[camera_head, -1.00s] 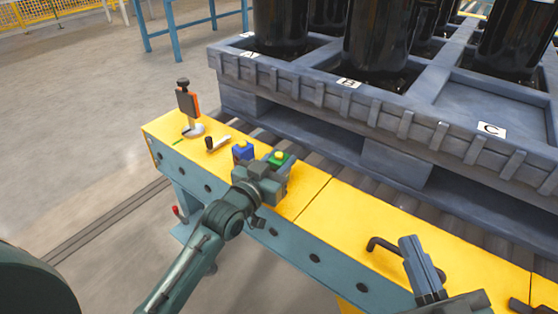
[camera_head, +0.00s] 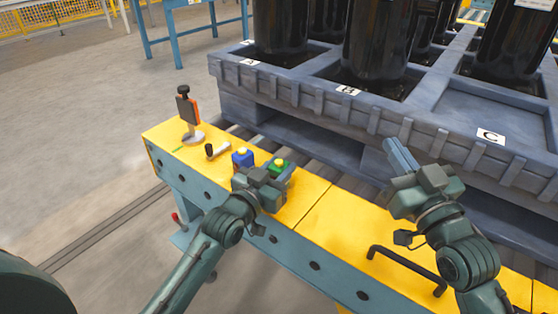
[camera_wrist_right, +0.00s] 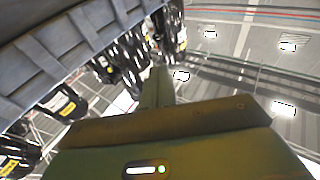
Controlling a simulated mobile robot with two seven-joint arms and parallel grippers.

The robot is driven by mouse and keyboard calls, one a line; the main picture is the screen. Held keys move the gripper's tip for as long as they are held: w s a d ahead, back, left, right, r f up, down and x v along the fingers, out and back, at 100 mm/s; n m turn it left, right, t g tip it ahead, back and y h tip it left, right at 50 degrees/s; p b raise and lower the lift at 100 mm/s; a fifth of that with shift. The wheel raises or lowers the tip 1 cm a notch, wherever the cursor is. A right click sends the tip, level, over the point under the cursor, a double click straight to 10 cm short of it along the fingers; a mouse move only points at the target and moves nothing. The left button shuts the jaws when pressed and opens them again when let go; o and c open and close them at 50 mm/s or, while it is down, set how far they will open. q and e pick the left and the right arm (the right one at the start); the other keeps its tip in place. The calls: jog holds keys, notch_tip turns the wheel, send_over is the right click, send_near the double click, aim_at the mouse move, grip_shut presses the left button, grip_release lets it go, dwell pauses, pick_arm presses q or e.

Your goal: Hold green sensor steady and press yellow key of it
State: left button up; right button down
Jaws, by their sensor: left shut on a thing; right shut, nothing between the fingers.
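The green sensor (camera_head: 283,166) stands on the yellow bench top, with its yellow key (camera_head: 280,161) facing up. My left gripper (camera_head: 275,178) is shut on the green sensor from the near side, its fingers partly hiding the sensor's body. My right gripper (camera_head: 399,154) is shut and empty, raised in front of the pallet, to the right of the sensor and well apart from it. In the right wrist view its closed fingers (camera_wrist_right: 158,88) have nothing between them; neither the sensor nor its key shows there.
A blue box with a light top (camera_head: 242,157) stands just left of the green sensor. A small dark-ended tool (camera_head: 217,150) and an orange-black device on a stand (camera_head: 188,115) are further left. A black handle (camera_head: 405,270) is at the right. The grey pallet (camera_head: 300,91) rises behind.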

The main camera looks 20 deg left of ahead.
jog(key=w+a+g, duration=0.3)
jog(key=w+a, duration=0.2)
notch_tip(320, 180, up, 2)
jog(key=g+h, duration=0.2)
jog(key=g, duration=1)
send_over(283, 167)
jog(key=shift+w+r+m, duration=0.1)
jog(key=shift+m, duration=0.2)
jog(key=shift+f, duration=4.45)
jog(key=shift+f, duration=0.1)
jog(key=shift+f, duration=0.3)
